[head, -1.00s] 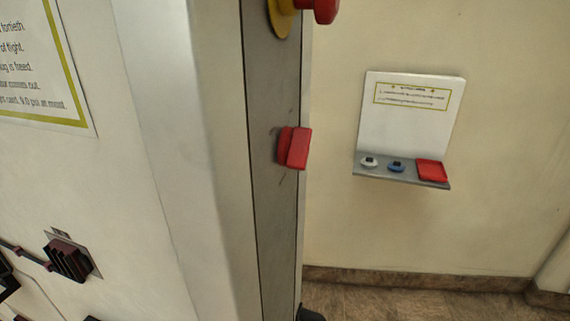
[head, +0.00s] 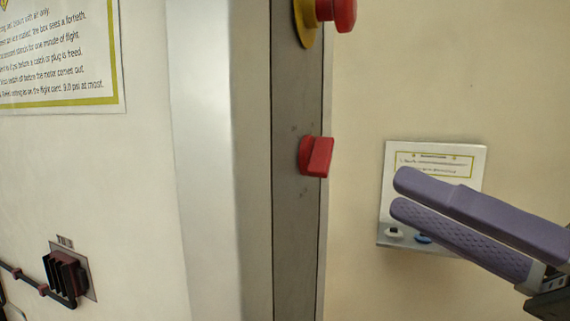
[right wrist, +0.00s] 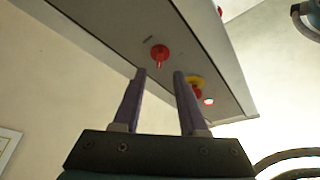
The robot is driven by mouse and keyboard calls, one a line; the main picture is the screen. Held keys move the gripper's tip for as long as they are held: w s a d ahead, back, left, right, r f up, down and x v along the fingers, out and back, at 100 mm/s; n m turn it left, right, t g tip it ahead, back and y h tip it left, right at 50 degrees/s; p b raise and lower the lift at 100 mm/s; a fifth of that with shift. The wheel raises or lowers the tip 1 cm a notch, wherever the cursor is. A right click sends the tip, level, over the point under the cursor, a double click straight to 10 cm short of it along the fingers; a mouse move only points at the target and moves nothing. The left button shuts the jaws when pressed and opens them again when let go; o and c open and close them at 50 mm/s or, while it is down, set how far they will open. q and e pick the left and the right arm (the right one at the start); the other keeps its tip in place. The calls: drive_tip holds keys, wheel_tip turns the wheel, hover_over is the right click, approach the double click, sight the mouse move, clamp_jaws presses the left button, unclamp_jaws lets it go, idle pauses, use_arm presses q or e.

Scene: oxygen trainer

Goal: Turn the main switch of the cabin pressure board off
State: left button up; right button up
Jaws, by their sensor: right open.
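The main switch is a red rotary knob (head: 316,156) on the narrow grey side strip of the cabinet in the head view. It also shows in the right wrist view (right wrist: 159,54), ahead of the fingers. My right gripper (head: 398,196) has purple fingers, is open and empty, and is to the right of the knob, apart from it. Its fingers also show in the right wrist view (right wrist: 159,76), with the knob appearing just beyond the gap between the tips. My left gripper is not in view.
A red mushroom button on a yellow base (head: 337,12) is above the knob on the same strip. A dark plug (head: 66,275) and a printed notice (head: 60,55) are on the cabinet front at left.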

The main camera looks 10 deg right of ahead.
sight(330, 162)
drive_tip(key=p+x, duration=0.1)
drive_tip(key=x, duration=0.4)
drive_tip(key=shift+w+a+r+p, duration=0.1)
drive_tip(key=shift+w+r+p, duration=0.1)
drive_tip(key=shift+p, duration=0.1)
drive_tip(key=shift+w+a, duration=0.5)
clamp_jaws()
